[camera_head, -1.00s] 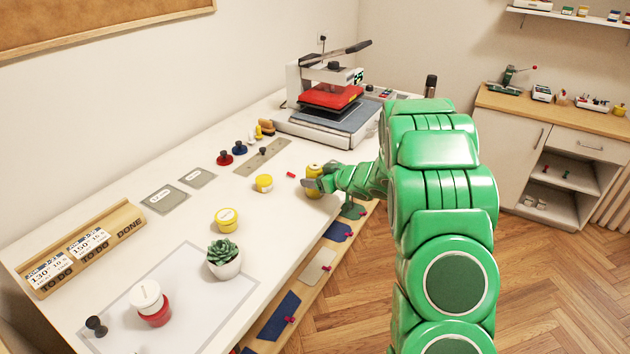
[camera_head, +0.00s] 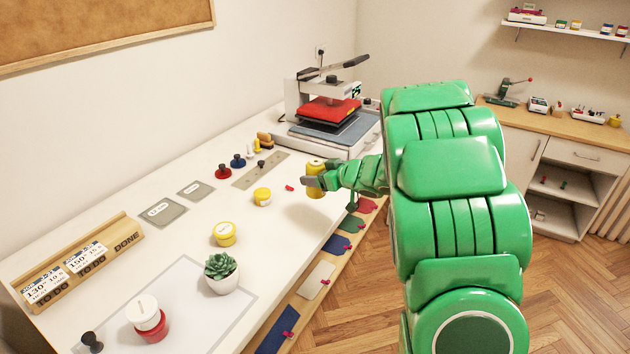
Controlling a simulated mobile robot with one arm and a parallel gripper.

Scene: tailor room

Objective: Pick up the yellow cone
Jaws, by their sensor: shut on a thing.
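The yellow cone (camera_head: 315,189) is in my gripper (camera_head: 317,178), near the right-hand edge of the white table (camera_head: 262,232). The gripper is shut on it, and its fingers cover part of the cone's middle. The cone looks upright and is held a little above the table, with a soft shadow on the surface below it. My green arm reaches in from the right.
Two yellow tubs (camera_head: 224,233) (camera_head: 262,197) stand on the table, with a small red piece (camera_head: 289,188) near the cone. A heat press (camera_head: 330,115) stands behind. A potted succulent (camera_head: 221,272) and a white-and-red jar stack (camera_head: 147,320) are in front.

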